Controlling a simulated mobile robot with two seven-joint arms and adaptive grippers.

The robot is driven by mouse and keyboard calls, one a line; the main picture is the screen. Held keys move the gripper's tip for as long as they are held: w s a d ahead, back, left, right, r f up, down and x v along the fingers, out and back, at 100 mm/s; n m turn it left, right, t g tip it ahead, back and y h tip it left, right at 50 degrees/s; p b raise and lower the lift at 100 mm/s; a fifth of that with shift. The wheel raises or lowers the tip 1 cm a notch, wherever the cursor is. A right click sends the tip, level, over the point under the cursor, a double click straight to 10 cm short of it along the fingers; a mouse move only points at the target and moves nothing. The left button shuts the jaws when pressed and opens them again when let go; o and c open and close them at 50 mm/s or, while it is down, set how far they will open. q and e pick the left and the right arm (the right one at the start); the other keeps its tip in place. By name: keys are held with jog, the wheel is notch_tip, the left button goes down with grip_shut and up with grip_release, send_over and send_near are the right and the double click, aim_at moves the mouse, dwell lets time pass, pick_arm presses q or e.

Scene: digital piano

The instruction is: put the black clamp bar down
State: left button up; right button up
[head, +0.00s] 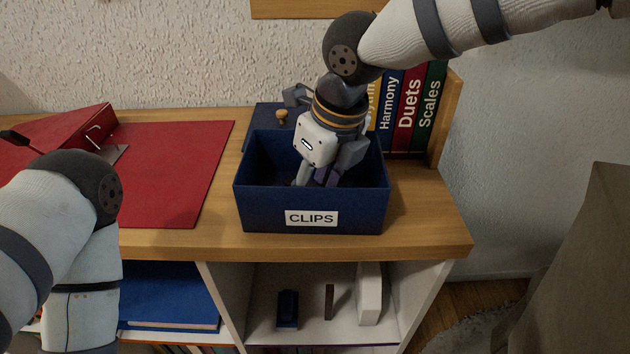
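My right gripper (318,175) reaches down into the blue box labelled CLIPS (260,212) on the wooden top. Its fingertips are low inside the box, and the box's shade and front wall obscure them. I cannot tell whether they are apart or hold something. I cannot make out the black clamp bar for certain. A small black piece (14,137) shows at the far left by the red binder (65,135), and I cannot tell what it is. My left arm comes in from the left and bends downward; its gripper is out of view.
A blue lid with a wooden knob (282,115) is behind the box. Upright music books (408,110) stand at the back right against a wooden end. A flat red cover (190,170) lies left of the box. Shelves below hold a blue folder (165,295) and small items.

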jog(key=p+v, duration=0.1)
jog(key=v, duration=1.1)
jog(key=shift+r, duration=0.2)
jog(key=shift+w, duration=0.1)
